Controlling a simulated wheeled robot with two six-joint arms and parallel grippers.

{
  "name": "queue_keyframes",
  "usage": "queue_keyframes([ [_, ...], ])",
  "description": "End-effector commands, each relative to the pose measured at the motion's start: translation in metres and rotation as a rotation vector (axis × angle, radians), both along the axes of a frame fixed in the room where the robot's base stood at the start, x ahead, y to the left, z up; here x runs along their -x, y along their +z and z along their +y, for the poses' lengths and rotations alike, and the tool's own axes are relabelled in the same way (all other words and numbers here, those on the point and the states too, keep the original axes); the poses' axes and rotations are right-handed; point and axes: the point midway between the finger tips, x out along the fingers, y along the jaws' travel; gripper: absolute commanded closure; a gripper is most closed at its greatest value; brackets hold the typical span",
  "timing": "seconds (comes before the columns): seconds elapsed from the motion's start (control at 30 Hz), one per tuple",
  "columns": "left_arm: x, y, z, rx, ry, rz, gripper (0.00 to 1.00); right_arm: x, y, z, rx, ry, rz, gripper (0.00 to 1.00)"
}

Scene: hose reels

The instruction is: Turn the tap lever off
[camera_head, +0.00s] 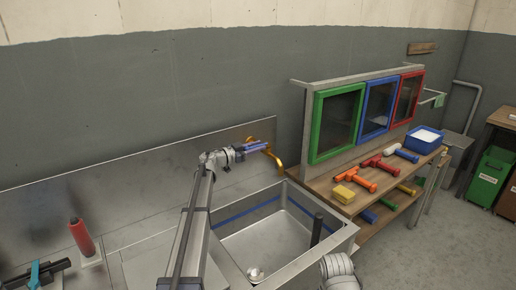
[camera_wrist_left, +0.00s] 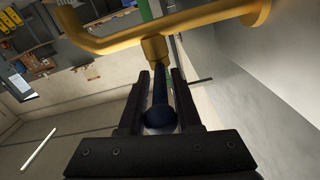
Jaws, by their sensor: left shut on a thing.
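The brass-yellow tap (camera_head: 277,160) is mounted on the metal panel behind the sink; its spout also crosses the top of the left wrist view (camera_wrist_left: 130,38). Its lever (camera_wrist_left: 160,100) is a dark blue-black rod with a rounded end, coming from the tap's brass stem. My left gripper (camera_head: 253,147) reaches the tap from the left. In the left wrist view, its black fingers (camera_wrist_left: 161,82) lie on both sides of the lever and are shut on it. My right gripper does not show.
The metal sink (camera_head: 342,237) with a blue line and a dark upright pipe (camera_head: 316,230) lies below the tap. Right stands a wooden bench with coloured nozzles, a yellow block (camera_head: 344,194), a blue bin (camera_head: 423,140) and framed panels. A red bottle (camera_head: 81,237) stands left.

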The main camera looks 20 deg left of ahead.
Motion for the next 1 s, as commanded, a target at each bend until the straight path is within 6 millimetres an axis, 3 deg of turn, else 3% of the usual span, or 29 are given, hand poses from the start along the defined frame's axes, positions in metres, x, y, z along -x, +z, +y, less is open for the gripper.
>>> queue_keyframes([
  [0.47, -0.0017, 0.0005, 0.0021, 0.001, -0.012, -0.001, 1.00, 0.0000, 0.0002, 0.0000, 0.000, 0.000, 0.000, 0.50],
  [0.5, -0.0017, 0.0005, 0.0021, 0.002, -0.011, -0.001, 0.65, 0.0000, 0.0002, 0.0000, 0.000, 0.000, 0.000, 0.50],
  [0.6, -0.0017, 0.0005, 0.0020, 0.001, -0.011, -0.002, 0.54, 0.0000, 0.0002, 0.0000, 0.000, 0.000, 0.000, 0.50],
  [1.0, 0.0028, 0.0001, 0.0037, 0.000, -0.012, 0.000, 0.52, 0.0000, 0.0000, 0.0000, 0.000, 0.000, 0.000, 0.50],
])
